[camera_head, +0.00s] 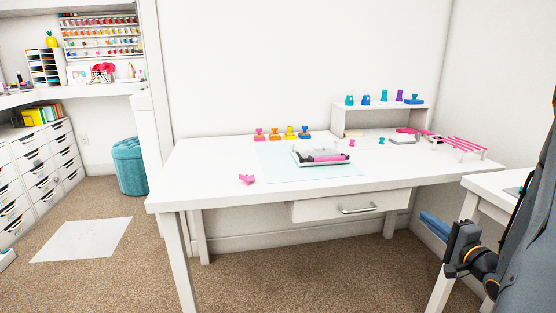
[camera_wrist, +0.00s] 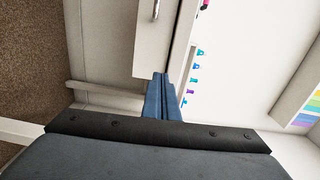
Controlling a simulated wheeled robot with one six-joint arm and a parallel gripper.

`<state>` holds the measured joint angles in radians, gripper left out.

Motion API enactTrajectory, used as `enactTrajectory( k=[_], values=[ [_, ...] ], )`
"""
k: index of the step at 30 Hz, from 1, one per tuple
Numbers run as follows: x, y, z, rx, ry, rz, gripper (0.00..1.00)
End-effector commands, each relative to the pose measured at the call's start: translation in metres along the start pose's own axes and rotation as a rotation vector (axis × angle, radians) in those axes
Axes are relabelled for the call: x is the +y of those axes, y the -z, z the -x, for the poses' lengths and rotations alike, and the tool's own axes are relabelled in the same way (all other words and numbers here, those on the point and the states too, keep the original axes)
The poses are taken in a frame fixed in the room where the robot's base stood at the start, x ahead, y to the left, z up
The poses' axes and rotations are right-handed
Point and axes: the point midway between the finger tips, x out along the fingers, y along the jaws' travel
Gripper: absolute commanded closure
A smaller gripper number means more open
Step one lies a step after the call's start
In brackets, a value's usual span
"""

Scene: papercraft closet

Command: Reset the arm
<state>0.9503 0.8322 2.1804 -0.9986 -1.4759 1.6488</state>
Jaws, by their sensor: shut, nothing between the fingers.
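My gripper (camera_head: 425,217) shows at the right of the head view, with blue fingers pointing left, just below the right end of the white desk (camera_head: 225,180). In the wrist view the two blue fingers of my gripper (camera_wrist: 160,76) lie side by side, shut and empty. The desk and its drawer (camera_wrist: 148,38) appear turned sideways there. I cannot tell the exact gap between the fingertips and the desk. Part of my arm is cut off by the right edge of the head view.
A second white table (camera_head: 490,188) stands close to my arm at the right. A stamping tool (camera_head: 322,155) lies on a pale mat (camera_head: 285,167). Colourful stamps (camera_head: 290,133) stand behind it; others top a small shelf (camera_head: 375,107). Carpet (camera_head: 270,270) in front is clear.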

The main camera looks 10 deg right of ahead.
Motion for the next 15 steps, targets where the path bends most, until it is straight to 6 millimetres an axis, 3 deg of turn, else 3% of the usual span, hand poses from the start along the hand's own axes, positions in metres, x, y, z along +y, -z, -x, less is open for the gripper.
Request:
enactTrajectory(
  k=[5, 9, 15],
  values=[
    [-0.009, -0.033, -0.042, -0.016, -0.163, 0.215, 1.0],
    [-0.018, -0.076, -0.07, -0.049, -0.355, 0.46, 1.0],
    [-0.034, -0.149, -0.072, -0.157, -0.611, 0.759, 1.0]
  ],
)
